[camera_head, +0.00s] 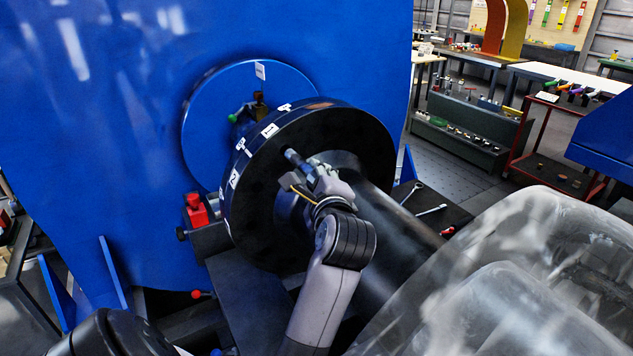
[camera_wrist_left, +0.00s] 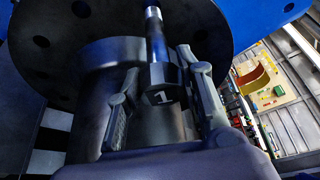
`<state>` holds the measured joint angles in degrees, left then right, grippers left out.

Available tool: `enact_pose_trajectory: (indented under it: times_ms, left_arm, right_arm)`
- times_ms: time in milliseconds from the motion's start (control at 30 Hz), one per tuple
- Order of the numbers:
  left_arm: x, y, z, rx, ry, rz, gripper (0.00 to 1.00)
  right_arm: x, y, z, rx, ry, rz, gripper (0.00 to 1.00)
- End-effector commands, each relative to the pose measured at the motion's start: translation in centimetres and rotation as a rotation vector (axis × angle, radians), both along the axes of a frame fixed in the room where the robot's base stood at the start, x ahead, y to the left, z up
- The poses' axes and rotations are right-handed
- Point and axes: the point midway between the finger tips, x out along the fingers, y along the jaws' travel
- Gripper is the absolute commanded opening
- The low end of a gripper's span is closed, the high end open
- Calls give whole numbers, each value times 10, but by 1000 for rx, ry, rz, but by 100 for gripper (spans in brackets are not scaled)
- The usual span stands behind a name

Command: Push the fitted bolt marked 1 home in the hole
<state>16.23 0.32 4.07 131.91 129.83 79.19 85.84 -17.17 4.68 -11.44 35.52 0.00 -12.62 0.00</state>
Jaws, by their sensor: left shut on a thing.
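The bolt marked 1 shows in the left wrist view as a dark head with a white 1 (camera_wrist_left: 161,97) and a shank running up to a bright metal end at the black flange. In the head view its bluish shank (camera_head: 297,160) stands out from the face of the black flange (camera_head: 365,135), below the rim label 1 (camera_head: 269,130). My left gripper (camera_head: 318,178) is shut on the bolt; in the wrist view its fingers (camera_wrist_left: 162,105) stand either side of the head. The hole itself is hidden at the shank's end. My right gripper is not in view.
A thick dark shaft (camera_head: 395,225) runs from the flange to the lower right, close by my gripper. A blue housing (camera_head: 130,120) stands behind. A red block (camera_head: 196,210) sits left of the flange. Wrenches (camera_head: 430,210) lie right of the shaft. Benches stand at the back right.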

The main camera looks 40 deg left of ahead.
Motion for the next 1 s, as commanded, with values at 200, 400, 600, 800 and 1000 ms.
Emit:
enact_pose_trajectory:
  times_ms: [200, 400, 600, 800, 1000]
  left_arm:
    - [0, 0, 3, 4, -6, 0, 0]
    - [0, 0, 3, 4, -6, 0, 0]
    - [0, 0, 2, 1, -7, 0, 0]
    - [0, 0, 2, 4, -5, 1, 0]
    - [0, 0, 3, 4, -6, 0, 0]
  right_arm:
    - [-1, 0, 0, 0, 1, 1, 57]
    - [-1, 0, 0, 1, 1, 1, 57]
    - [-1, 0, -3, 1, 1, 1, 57]
    - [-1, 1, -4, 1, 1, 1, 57]
    - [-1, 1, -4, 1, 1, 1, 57]
